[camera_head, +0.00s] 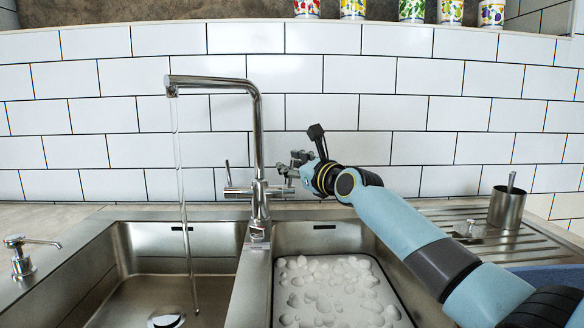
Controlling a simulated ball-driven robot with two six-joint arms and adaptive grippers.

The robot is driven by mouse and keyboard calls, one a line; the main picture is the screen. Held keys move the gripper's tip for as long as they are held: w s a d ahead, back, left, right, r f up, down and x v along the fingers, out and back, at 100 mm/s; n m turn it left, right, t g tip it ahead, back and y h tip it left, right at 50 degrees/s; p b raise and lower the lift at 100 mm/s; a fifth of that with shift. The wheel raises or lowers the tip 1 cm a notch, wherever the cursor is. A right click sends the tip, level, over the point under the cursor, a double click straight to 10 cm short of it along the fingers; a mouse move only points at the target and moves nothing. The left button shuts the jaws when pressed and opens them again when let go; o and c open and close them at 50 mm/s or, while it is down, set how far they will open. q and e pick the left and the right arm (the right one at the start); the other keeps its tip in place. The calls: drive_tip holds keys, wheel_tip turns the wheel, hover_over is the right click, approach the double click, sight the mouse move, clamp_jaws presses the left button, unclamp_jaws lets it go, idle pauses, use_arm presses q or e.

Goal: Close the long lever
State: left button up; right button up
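The chrome tap (259,185) stands between the two sink basins, and a thin stream of water (181,180) falls from its spout into the left basin. A thin lever (228,173) stands nearly upright on the left side of the tap body. On the right side of the tap body a handle part (284,189) shows, partly hidden by my gripper. My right gripper (296,168) is right beside that side, its fingers pointing left towards the tap. Its fingers are small and overlap the tap, so I cannot tell whether they touch it. My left gripper is out of view.
The left basin (120,285) is empty apart from water at its drain. The right basin (330,240) holds a tray of white round pieces. A soap dispenser (20,258) stands at left. A metal cup (507,208) stands on the drainboard at right. The tiled wall (400,110) is close behind.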

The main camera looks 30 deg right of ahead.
clamp_jaws()
idle(0.6)
